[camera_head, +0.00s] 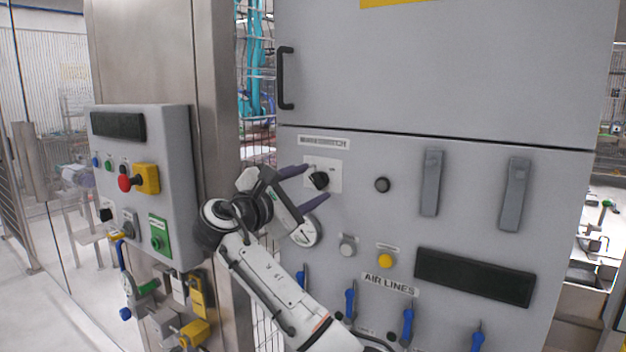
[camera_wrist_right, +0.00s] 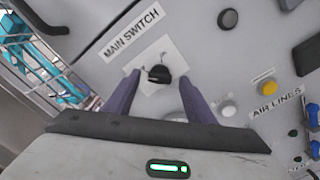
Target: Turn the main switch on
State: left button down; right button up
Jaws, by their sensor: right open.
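The main switch (camera_head: 319,180) is a black rotary knob on a pale square plate on the front of the grey cabinet, below a printed label (camera_head: 323,142). In the right wrist view the knob (camera_wrist_right: 159,74) sits under the words MAIN SWITCH (camera_wrist_right: 131,33). My right gripper (camera_head: 314,183) is open, with its two purple fingers pointing at the plate, one above and one below the knob in the head view. In the wrist view the knob shows between and beyond the fingertips (camera_wrist_right: 158,80), with no visible contact. My left gripper is not in view.
A black button (camera_head: 382,185), a white button (camera_head: 348,246) and a yellow button (camera_head: 386,260) are near the switch. Blue valve handles (camera_head: 407,326) line the bottom under AIR LINES. A control box (camera_head: 175,130) with a red knob (camera_head: 125,183) stands left. A door handle (camera_head: 286,78) sticks out above.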

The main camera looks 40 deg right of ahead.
jog(key=shift+x, duration=1.1)
jog(key=shift+c, duration=0.3)
jog(key=c, duration=1)
